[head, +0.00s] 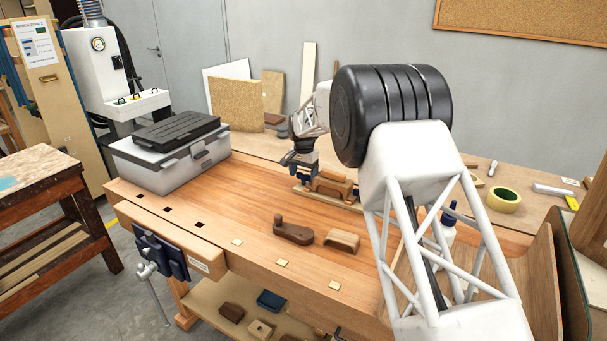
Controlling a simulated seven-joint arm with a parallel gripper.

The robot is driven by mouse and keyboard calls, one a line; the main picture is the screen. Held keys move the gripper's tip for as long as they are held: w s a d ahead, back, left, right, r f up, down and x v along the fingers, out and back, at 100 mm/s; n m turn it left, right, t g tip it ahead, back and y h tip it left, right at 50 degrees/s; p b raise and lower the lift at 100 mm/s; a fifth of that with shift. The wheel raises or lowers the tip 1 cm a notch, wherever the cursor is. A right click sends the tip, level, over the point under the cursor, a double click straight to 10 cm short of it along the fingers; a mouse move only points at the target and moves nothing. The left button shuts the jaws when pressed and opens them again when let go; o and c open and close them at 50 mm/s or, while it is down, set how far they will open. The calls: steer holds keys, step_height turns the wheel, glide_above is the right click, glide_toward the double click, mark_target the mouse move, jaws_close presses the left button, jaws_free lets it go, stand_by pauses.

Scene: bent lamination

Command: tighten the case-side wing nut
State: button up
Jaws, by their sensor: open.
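A wooden bending form (333,187) lies on the workbench beyond the middle, partly behind my arm. My gripper (301,175) points down at the form's left end, the end toward the grey case (172,160). Its jaws are open. The case-side wing nut cannot be made out; the gripper covers that end, and the view is too small to tell whether the jaws are around the nut or touching it. My arm hides the form's right side.
The workbench (225,205) carries a dark wooden plane (293,231), a lighter wood block (342,240) and a roll of yellow tape (504,199). A bottle (447,222) stands behind my arm. A blue vise (160,253) is on the front edge. The bench's left front is clear.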

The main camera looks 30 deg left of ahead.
steer(key=shift+r, duration=3.95)
steer(key=shift+w+d+r, duration=0.1)
steer(key=shift+d+r, duration=0.25)
steer(key=shift+d, duration=0.05)
steer(key=s+d+r, duration=0.5)
steer(key=d+r, duration=0.1)
steer(key=d, duration=0.8)
steer(key=s+d+r+t, duration=0.1)
steer(key=s+d+r, duration=0.4)
steer(key=d, duration=0.9)
steer(key=s+d+r, duration=0.4)
steer(key=d+r, duration=0.3)
steer(key=d, duration=0.7)
steer(key=s+d+t, duration=0.1)
steer(key=s+d, duration=1.6)
steer(key=s, duration=0.1)
steer(key=s+d+f, duration=0.4)
steer(key=s, duration=0.6)
steer(key=s+d+f, duration=0.4)
steer(key=s, duration=0.6)
steer(key=shift+d+t, duration=0.3)
steer(key=shift+d, duration=0.1)
